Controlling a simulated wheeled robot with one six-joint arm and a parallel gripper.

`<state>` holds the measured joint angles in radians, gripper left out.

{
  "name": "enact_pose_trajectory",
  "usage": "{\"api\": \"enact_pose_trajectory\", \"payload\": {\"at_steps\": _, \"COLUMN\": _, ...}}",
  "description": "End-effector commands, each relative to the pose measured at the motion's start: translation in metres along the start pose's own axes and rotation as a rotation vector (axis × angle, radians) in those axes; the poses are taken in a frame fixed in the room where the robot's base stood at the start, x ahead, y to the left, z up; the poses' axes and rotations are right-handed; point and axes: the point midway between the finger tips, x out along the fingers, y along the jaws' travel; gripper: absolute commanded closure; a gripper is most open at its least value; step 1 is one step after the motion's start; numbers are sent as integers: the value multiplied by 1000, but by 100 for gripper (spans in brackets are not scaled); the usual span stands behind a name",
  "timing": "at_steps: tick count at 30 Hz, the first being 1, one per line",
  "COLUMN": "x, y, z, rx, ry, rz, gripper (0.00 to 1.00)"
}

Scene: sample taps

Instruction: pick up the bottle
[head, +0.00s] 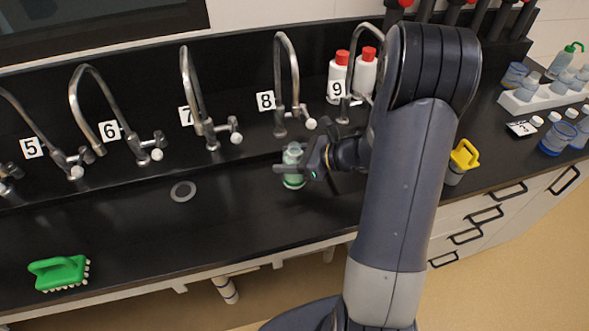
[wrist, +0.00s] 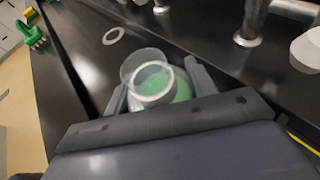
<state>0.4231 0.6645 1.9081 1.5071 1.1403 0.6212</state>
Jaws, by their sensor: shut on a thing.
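The bottle (head: 293,181) is clear with green at its base and in its lower part. It stands roughly upright over the black counter, below the tap labelled 8, in the head view. In the wrist view the bottle (wrist: 153,80) shows from above, with a round open mouth and green inside. My gripper (head: 294,167) reaches it from the right and is shut on it, with one finger on each side. In the wrist view my gripper (wrist: 157,88) frames the bottle. I cannot tell whether its base touches the counter.
Taps numbered 5 to 9 line the back; the number 8 tap (head: 285,85) is closest behind the bottle. Red-capped white bottles (head: 339,77) stand behind my arm. A green brush (head: 60,272) lies front left. A yellow-topped item (head: 463,157) is right.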

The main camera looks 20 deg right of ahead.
Motion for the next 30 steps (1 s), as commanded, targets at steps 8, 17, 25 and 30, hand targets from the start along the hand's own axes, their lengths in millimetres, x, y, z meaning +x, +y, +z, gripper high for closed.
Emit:
{"api": "enact_pose_trajectory", "payload": {"at_steps": 8, "x": 0, "y": 0, "z": 0, "rx": -1, "ry": -1, "rz": 0, "gripper": 80}}
{"api": "enact_pose_trajectory", "payload": {"at_steps": 17, "x": -1, "y": 0, "z": 2, "rx": -1, "ry": -1, "rz": 0, "gripper": 81}}
{"api": "enact_pose_trajectory", "payload": {"at_steps": 25, "x": -8, "y": -1, "z": 15, "rx": -2, "ry": -1, "rz": 2, "gripper": 81}}
{"api": "enact_pose_trajectory", "payload": {"at_steps": 30, "x": -12, "y": -1, "z": 24, "rx": -3, "ry": -1, "rz": 4, "gripper": 81}}
